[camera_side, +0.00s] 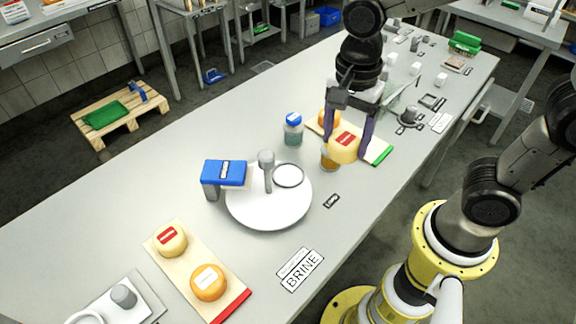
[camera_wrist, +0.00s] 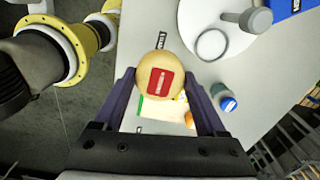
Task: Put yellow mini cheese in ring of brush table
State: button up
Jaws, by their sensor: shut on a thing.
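My gripper (camera_side: 346,139) is shut on a pale yellow mini cheese (camera_side: 344,152) with a red label, held above the far board. In the wrist view the cheese (camera_wrist: 147,72) sits between the fingertips (camera_wrist: 159,80), its red label facing the camera. The brush table is a white round disc (camera_side: 262,216) at the middle of the bench, to the left of the gripper. A thin ring (camera_side: 302,181) lies on the disc's right side and looks empty. A grey upright post (camera_side: 267,173) stands beside the ring. The ring (camera_wrist: 227,45) also shows in the wrist view.
A blue block (camera_side: 222,172) on a stand overhangs the disc's left. A blue-capped jar (camera_side: 293,130) stands between disc and far board (camera_side: 378,153). An orange cheese (camera_side: 327,115) is on that board. A red-edged near board (camera_side: 190,250) holds two cheeses.

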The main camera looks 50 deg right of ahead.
jog(key=w+a+f, duration=0.1)
jog(key=w+f, duration=0.1)
jog(key=w, duration=0.1)
jog(key=w+a+f, duration=0.1)
jog(key=w+f, duration=0.2)
jog(key=w+a+f, duration=0.1)
jog(key=w+f, duration=0.1)
jog(key=w, duration=0.2)
jog(key=shift+f, duration=0.25)
jog(key=shift+w+f, duration=0.35)
jog(key=shift+f, duration=0.1)
jog(key=shift+w+a+f, duration=0.1)
jog(key=shift+w+f, duration=0.05)
jog(key=shift+f, duration=1.6)
jog(key=shift+f, duration=0.1)
jog(key=o, duration=1.4)
